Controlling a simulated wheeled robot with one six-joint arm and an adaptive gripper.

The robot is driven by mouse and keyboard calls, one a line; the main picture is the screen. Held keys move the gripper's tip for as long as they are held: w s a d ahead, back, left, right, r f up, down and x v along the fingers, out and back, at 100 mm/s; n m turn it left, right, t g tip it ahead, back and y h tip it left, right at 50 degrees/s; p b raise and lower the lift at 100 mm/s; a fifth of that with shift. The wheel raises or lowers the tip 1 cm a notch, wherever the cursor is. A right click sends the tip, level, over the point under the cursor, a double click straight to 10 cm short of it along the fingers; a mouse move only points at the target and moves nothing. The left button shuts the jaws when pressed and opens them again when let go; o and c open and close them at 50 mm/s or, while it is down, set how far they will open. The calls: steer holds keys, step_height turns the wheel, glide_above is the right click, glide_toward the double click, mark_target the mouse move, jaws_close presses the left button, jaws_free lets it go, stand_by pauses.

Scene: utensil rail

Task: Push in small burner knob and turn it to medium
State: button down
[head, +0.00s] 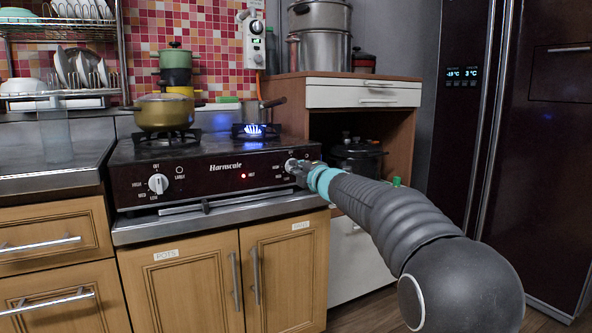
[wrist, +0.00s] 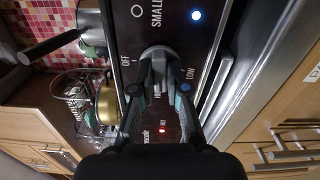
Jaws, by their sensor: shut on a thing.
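The small burner knob (head: 290,165) is at the right end of the dark stove front (head: 215,184). In the wrist view, the round grey knob (wrist: 157,52) sits between my fingertips. My gripper (wrist: 159,80) is shut on it, with one finger on each side. In the head view my gripper (head: 301,171) reaches the knob from the right. OFF, SMALL and LOW show around the knob; the marking below it is partly covered by my fingers. I cannot tell which mark the knob points at. A blue flame (head: 254,130) burns at the right burner.
A large burner knob (head: 158,184) is at the left of the stove front. A green-yellow pot (head: 165,112) stands on the left burner. A red light (head: 243,176) glows by HOT. The wooden cabinet (head: 292,89) is to the right.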

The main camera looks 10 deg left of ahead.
steer(key=shift+n, duration=0.5)
steer(key=shift+n, duration=1.3)
